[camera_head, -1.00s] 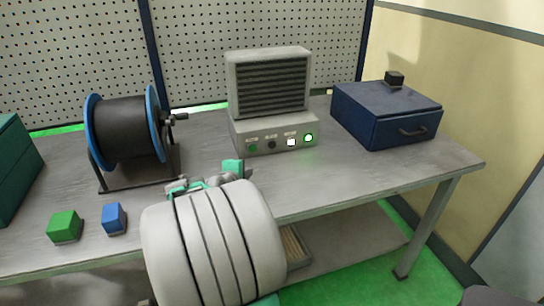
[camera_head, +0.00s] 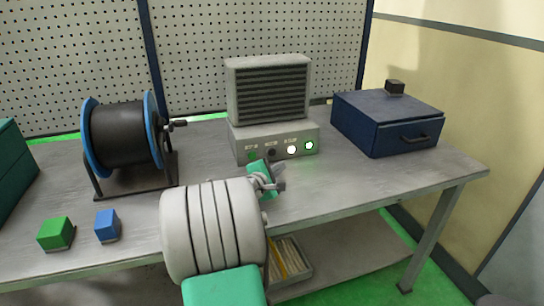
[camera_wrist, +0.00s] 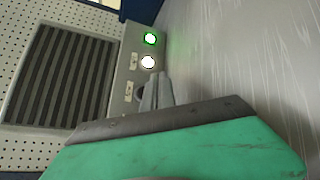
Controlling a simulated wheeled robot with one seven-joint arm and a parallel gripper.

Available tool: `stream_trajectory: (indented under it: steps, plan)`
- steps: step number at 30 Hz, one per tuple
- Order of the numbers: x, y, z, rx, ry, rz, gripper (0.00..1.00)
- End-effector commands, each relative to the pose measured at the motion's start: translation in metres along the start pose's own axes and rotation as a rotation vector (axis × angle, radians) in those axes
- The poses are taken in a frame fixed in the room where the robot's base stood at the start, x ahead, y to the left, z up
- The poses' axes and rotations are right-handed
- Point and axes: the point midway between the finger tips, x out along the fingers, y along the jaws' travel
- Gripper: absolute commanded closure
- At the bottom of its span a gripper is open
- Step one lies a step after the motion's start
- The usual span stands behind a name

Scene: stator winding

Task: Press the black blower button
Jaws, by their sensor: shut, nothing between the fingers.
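The blower (camera_head: 268,88) is a grey box with a dark slatted grille, standing at the back of the bench. Its sloped lower panel has a row of buttons. The black blower button (camera_head: 272,152) is second from the left, between a green button (camera_head: 252,155) and a lit white one (camera_head: 291,149). In the wrist view the black button (camera_wrist: 140,92) is partly hidden behind my fingers. My gripper (camera_head: 279,183) is shut and empty, in front of the panel. In the wrist view the shut fingertips (camera_wrist: 156,88) overlap the panel's edge; contact cannot be told.
A lit green button (camera_head: 309,145) is at the panel's right end. A black cable reel (camera_head: 122,135) with blue flanges stands left. A blue drawer box (camera_head: 385,122) stands right. Green (camera_head: 56,233) and blue (camera_head: 107,225) blocks lie at front left. The bench right of my gripper is clear.

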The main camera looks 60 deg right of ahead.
Motion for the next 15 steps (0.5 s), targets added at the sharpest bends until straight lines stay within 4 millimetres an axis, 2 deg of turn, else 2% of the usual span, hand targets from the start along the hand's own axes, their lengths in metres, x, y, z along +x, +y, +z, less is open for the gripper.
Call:
stream_trajectory:
  steps: [9, 15]
  plan:
    - [0.029, 0.021, -0.022, 0.0, 0.001, -0.001, 1.0]
    - [0.035, 0.026, -0.026, 0.001, 0.001, 0.0, 1.0]
